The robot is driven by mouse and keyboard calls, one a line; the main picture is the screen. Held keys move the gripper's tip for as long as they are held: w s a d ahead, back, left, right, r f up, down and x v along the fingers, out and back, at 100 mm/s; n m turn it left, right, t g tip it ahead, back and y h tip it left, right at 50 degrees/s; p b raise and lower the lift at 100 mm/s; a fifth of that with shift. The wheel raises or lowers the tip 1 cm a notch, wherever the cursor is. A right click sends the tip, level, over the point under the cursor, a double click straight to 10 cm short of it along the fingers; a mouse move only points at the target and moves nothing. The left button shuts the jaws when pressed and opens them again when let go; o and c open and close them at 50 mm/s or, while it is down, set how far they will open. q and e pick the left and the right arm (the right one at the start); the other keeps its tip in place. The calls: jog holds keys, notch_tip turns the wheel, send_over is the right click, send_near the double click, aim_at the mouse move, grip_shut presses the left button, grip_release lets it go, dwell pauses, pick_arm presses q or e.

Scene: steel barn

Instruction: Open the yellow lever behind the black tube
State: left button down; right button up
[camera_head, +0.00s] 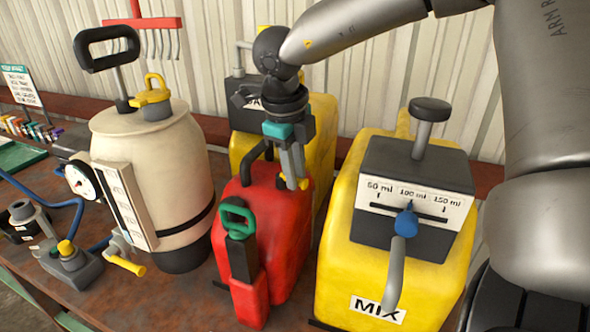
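My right gripper (293,180) points down over the top of the red can (285,220). Small yellow pieces show at its finger ends; I cannot tell whether they are fingertips or part of a lever, nor how far apart the fingers are. A black curved tube-like handle (256,158) rises just left of the gripper. A yellow lever (127,264) sticks out at the low front of the cream tank (165,140). Another yellow lever-like part (151,92) sits on that tank's top. Which lever is meant is unclear. My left gripper is not in view.
A yellow MIX container (345,265) with a blue-tipped spout (406,222) stands right of the red can. Another yellow container (322,130) stands behind it. My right arm crosses the upper right.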

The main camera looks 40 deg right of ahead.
grip_shut()
jog(key=shift+w+d+f+n+b, duration=0.1)
jog(key=shift+d+n+b, duration=0.1)
jog(key=shift+n+b, duration=0.35)
jog(key=shift+d+n+b, duration=0.15)
jog(key=shift+n+b, duration=0.4)
jog(key=shift+b, duration=0.05)
jog(key=shift+o, duration=2.3)
grip_release()
